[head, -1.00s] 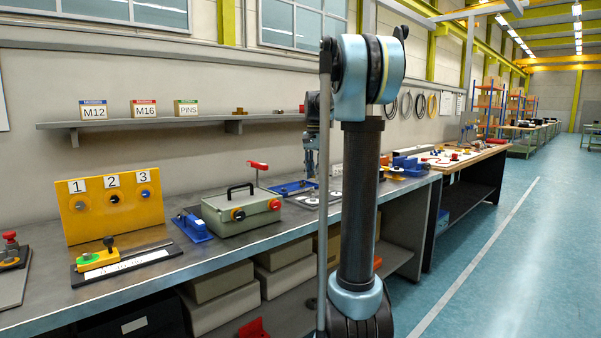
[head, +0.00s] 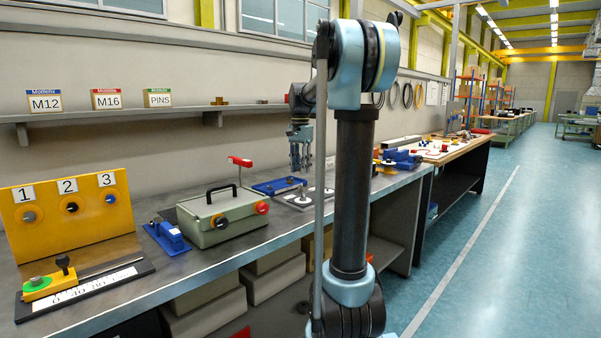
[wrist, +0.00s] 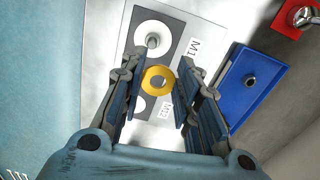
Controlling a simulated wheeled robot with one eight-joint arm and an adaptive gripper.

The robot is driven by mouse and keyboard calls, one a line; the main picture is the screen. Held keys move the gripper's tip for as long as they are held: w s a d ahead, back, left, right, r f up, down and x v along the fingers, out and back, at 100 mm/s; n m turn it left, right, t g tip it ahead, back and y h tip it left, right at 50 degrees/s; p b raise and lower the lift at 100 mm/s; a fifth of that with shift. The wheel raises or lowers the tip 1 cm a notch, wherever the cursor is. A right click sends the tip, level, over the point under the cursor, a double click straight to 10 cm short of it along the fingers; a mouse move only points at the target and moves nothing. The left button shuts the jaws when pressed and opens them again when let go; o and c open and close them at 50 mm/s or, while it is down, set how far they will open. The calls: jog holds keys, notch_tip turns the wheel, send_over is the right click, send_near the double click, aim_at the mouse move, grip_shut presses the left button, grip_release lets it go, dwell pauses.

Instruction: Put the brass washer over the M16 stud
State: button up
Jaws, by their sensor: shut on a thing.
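A brass washer (wrist: 158,79) sits between my fingertips in the wrist view, its hole facing the camera. My gripper (wrist: 160,82) is shut on it and also shows in the head view (head: 300,160), above the stud plate. The stud plate (wrist: 176,62) carries two white discs with printed labels. The upper disc has a metal stud (wrist: 153,41); its label begins "M1" and the rest is hidden by a finger. The lower disc (wrist: 139,104) is by the M12 label and partly hidden. The washer appears between the two discs, apart from the upper stud.
A blue tray (wrist: 247,83) lies right of the plate in the wrist view. A red block with a metal part (wrist: 298,18) is at the top right. In the head view, a grey-green box (head: 222,216) with a red lever stands left of the plate.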

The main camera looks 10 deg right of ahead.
jog(key=s+f+m, duration=0.1)
jog(key=s, duration=0.1)
send_over(301, 198)
jog(key=shift+f, duration=2.6)
jog(key=shift+f, duration=0.15)
jog(key=shift+s+f, duration=0.1)
jog(key=shift+f, duration=0.4)
jog(key=shift+f, duration=1.1)
jog(key=o, duration=1)
jog(key=shift+c, duration=0.2)
jog(key=shift+r, duration=0.1)
